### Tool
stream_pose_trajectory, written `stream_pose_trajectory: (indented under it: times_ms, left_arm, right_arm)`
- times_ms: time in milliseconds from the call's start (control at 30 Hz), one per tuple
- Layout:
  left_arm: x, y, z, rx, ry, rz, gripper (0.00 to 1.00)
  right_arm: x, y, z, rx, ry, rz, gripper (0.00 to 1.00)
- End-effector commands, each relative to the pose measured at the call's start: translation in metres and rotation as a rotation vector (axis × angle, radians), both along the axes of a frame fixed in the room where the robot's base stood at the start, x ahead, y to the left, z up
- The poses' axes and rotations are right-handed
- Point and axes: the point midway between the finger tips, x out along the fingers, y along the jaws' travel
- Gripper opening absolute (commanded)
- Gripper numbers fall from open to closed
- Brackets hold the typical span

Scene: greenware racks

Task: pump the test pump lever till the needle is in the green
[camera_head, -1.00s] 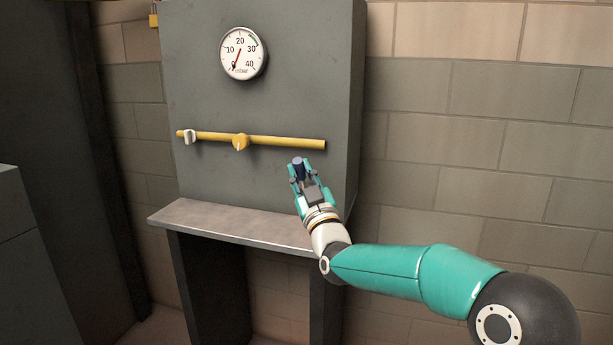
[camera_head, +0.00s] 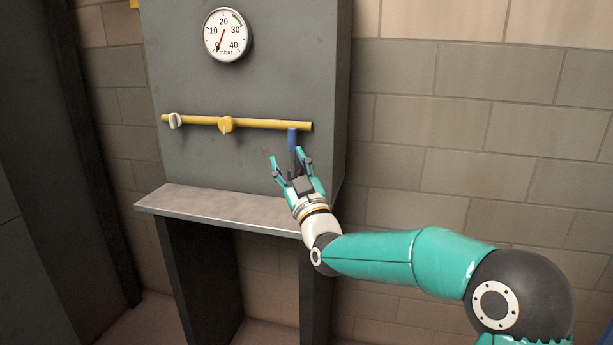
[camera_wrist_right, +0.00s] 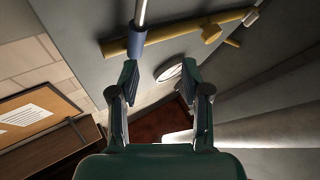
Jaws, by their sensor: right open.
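The pump lever has a blue grip (camera_head: 292,138) below the right end of the yellow pipe in the head view. The grip also shows in the right wrist view (camera_wrist_right: 137,43), with a pale rod running up from it. My right gripper (camera_head: 288,157) is open just below the grip, fingers spread. In the wrist view the grip is beyond the left finger's tip; I cannot tell whether they touch. The round gauge (camera_head: 227,35) is high on the grey cabinet. Its red needle points down-left near 0; a green band lies at its upper right. My left gripper is not in view.
The yellow pipe (camera_head: 265,124) with a yellow knob (camera_head: 225,125) and a white fitting (camera_head: 175,121) crosses the cabinet (camera_head: 250,85). A grey shelf (camera_head: 215,205) juts out below. The wrist view shows a board with a white paper (camera_wrist_right: 28,115).

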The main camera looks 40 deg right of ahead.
Motion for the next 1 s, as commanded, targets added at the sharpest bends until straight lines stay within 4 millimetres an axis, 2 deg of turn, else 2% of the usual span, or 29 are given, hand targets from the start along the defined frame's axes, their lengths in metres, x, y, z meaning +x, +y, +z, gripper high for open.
stream_pose_trajectory:
  times_ms: [300,500,700,1000]
  left_arm:
    - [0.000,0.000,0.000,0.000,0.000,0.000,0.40]
    - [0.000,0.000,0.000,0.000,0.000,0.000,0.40]
    - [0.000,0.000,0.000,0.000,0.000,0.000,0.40]
    - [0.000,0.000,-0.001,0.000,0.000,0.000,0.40]
  right_arm:
    - [-0.065,0.013,0.002,0.000,-0.003,-0.001,0.47]
    - [-0.097,0.019,0.002,-0.001,-0.003,0.000,0.47]
    - [-0.110,0.022,0.002,0.000,-0.003,-0.001,0.47]
    - [-0.110,0.022,0.002,0.000,-0.003,-0.001,0.47]
